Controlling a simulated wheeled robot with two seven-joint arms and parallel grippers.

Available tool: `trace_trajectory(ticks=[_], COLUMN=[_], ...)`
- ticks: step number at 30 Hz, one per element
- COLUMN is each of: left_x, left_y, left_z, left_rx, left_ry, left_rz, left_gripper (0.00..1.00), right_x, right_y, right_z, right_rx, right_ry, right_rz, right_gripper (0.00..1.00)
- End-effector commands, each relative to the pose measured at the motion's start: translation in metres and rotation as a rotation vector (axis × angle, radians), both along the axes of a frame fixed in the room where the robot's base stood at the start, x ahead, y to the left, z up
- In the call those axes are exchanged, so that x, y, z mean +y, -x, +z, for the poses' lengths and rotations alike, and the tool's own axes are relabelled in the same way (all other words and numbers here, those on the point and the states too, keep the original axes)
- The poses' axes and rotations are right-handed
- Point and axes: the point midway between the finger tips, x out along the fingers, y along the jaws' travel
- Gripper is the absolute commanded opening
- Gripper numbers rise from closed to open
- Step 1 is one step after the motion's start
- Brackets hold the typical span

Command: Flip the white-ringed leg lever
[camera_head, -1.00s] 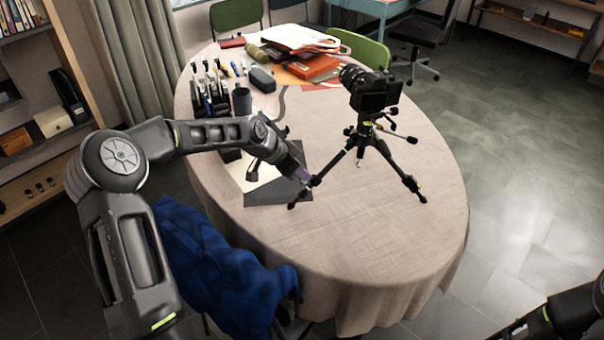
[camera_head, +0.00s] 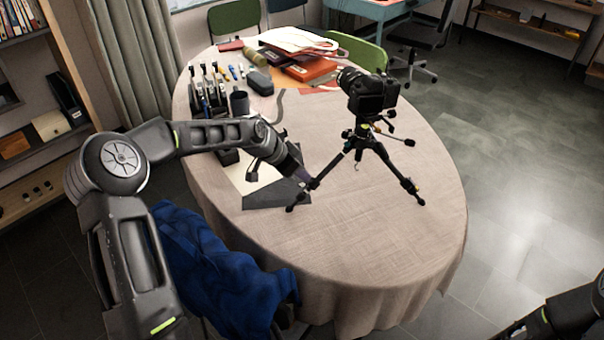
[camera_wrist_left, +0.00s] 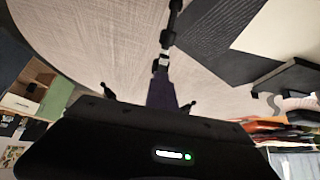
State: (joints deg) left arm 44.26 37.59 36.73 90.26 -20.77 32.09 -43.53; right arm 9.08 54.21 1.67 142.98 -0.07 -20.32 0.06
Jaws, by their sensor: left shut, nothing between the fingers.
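A black tripod (camera_head: 362,142) with a black camera (camera_head: 370,92) on top stands on the cloth-covered table (camera_head: 360,250). Its near-left leg (camera_head: 328,172) slopes down toward my left gripper (camera_head: 306,181). That gripper is shut and empty, low over the table, with its tip close to this leg; I cannot tell whether they touch. In the left wrist view, a dark leg (camera_wrist_left: 172,22) with a pale ring (camera_wrist_left: 162,62) runs down to just ahead of my gripper's dark tip. The lever's own shape and position are too small to make out. My right gripper is out of view.
Dark and white sheets (camera_head: 272,194) lie under my left forearm. A dark cup (camera_head: 240,102), a tool rack (camera_head: 206,95), a case (camera_head: 260,82) and a red book (camera_head: 312,68) stand farther back. The table's front and right are clear. A blue cloth (camera_head: 225,275) hangs at the near-left edge.

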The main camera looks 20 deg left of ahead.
Motion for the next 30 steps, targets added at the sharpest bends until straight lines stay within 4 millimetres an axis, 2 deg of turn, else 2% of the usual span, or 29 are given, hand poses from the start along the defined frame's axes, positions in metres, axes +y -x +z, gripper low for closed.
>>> trace_trajectory(ticks=[22,27,30], left_x=[-0.0046,-0.0045,-0.0045], left_y=[-0.0064,-0.0064,-0.0064], left_z=[0.0058,0.0057,0.0057], left_rx=[0.0,0.0,0.0], left_ry=[0.0,0.0,0.0], left_rz=[0.0,0.0,0.0], left_gripper=[0.0,0.12,0.13], right_x=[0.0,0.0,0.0], right_y=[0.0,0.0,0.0], right_z=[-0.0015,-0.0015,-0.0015], right_rx=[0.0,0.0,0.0], right_ry=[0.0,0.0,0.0], right_rz=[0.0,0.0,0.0], right_gripper=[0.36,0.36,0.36])
